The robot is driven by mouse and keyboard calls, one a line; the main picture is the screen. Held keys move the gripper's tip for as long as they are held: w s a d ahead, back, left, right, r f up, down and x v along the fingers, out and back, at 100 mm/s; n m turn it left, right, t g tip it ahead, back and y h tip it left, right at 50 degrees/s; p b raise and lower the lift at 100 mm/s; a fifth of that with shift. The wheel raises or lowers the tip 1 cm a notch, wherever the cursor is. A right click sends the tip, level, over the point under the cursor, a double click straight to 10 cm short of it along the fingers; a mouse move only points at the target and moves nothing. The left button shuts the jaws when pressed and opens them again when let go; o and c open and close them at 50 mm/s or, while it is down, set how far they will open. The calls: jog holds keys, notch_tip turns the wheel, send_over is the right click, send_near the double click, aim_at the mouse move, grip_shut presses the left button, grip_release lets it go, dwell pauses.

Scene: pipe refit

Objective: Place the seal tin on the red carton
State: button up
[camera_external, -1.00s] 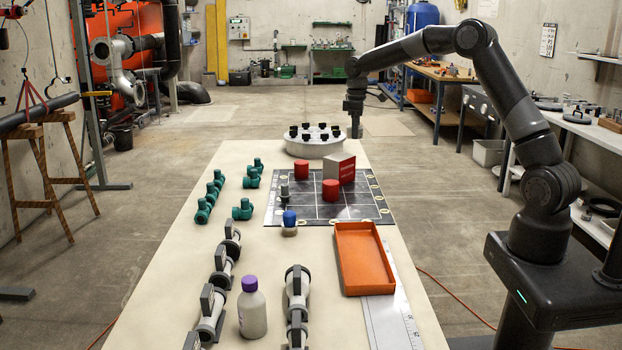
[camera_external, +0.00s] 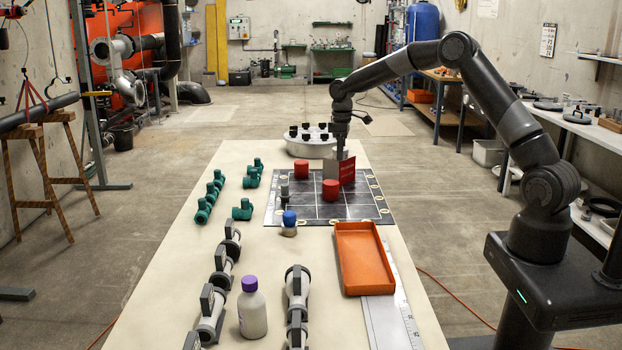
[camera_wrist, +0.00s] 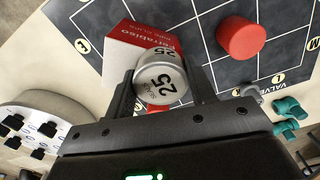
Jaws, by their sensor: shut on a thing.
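The seal tin (camera_wrist: 161,80) is a small silver can marked 25, held between the two fingers of my gripper (camera_wrist: 162,84) in the wrist view. The red carton (camera_wrist: 140,40) shows behind it, partly covered by the tin, with its white and red faces visible. In the external view my gripper (camera_external: 340,153) points down at the top of the red carton (camera_external: 347,172), which stands on the dark grid mat. The tin is hidden or too small to make out there. I cannot tell whether the tin touches the carton.
Red cylinders (camera_external: 301,169) (camera_external: 330,190) stand close by on the grid mat (camera_external: 355,209). A round white stand with black knobs (camera_external: 312,148) is just behind the carton.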

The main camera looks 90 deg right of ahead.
jog(key=o, duration=1)
jog(key=shift+f, duration=0.15)
jog(key=shift+c, duration=0.2)
